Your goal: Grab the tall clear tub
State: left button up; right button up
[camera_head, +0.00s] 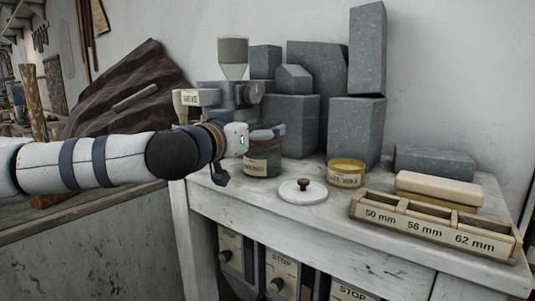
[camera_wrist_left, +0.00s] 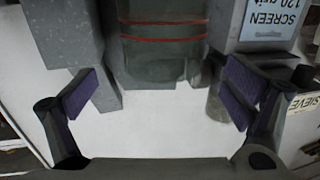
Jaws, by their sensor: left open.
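A clear, greenish tub with two red lines around it (camera_wrist_left: 163,50) stands upright at the top middle of the left wrist view; its top is cut off. My left gripper (camera_wrist_left: 160,96) is open and empty, with its purple-padded fingers spread to either side of the space in front of the tub. In the head view my left gripper (camera_head: 245,153) is over the left part of the white table, by a greenish labelled jar (camera_head: 262,165) that it partly covers. I cannot tell whether that jar is the tub. My right gripper is not in view.
Grey blocks (camera_head: 355,130) crowd the table's back. A white lid with a brown knob (camera_head: 303,190), a yellow-rimmed tin (camera_head: 346,173) and a wooden size rack (camera_head: 436,225) stand further right. In the wrist view, a screen-labelled object (camera_wrist_left: 270,22) is beside the tub.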

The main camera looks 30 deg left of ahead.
aim_at(262, 121)
pick_arm(q)
jog(key=w, duration=0.1)
jog(key=w+b, duration=0.1)
jog(key=w, duration=0.2)
jog(key=shift+w+a+f, duration=0.2)
jog(key=shift+w+a, duration=0.05)
jog(key=shift+a, duration=0.15)
jog(key=shift+w+r, duration=0.25)
jog(key=shift+w, duration=0.15)
jog(key=shift+s+a+r, duration=0.1)
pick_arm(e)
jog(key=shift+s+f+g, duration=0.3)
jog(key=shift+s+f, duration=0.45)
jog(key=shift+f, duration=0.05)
pick_arm(q)
jog(key=shift+c, duration=1.3)
jog(key=c, duration=1.6)
